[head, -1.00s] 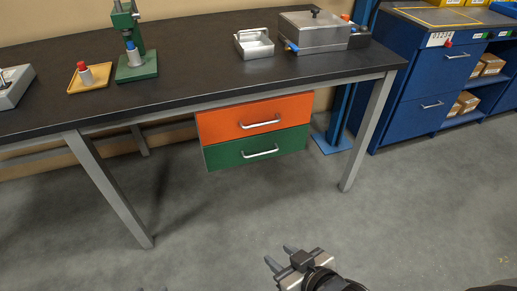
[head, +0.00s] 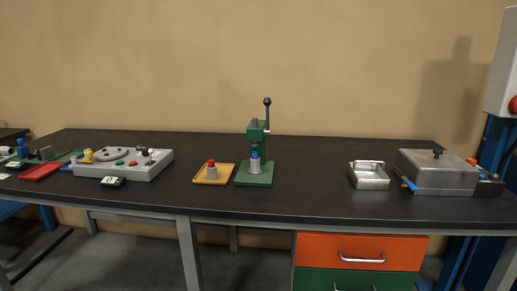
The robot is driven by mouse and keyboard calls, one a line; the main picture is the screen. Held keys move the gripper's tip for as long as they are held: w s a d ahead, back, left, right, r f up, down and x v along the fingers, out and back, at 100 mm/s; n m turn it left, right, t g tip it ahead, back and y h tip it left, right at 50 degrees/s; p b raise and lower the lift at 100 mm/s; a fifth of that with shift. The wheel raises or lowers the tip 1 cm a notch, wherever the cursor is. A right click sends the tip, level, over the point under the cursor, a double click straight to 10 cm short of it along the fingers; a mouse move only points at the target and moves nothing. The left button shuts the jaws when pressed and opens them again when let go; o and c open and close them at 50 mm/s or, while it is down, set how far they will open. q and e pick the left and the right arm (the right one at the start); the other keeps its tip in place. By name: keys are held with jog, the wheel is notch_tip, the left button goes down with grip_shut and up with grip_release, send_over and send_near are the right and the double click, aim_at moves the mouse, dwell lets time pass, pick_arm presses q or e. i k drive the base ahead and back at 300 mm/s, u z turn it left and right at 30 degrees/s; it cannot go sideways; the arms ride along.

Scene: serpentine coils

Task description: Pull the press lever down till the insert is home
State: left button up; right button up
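A green arbor press (head: 265,139) stands upright near the middle of the black workbench. Its lever (head: 267,115) points straight up and ends in a dark ball knob (head: 267,101). A grey cylindrical part with a blue insert (head: 255,156) on top stands on the press base, under the ram. Whether the ram touches the insert is too small to tell. To its left, a yellow tray (head: 227,174) holds a grey part with a red top (head: 211,170). Neither of my grippers shows in the head view now.
A grey machine box (head: 130,171) with knobs stands on the left, with a small dark device (head: 113,181) before it. A metal tray (head: 369,178) and a lidded steel tank (head: 438,177) stand at right. Bare benchtop (head: 310,170) lies right of the press. Orange and green drawers (head: 360,250) hang below.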

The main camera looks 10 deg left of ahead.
aim_at(267, 101)
jog(key=u, duration=0.45)
jog(key=i, duration=0.65)
jog(key=u, duration=0.25)
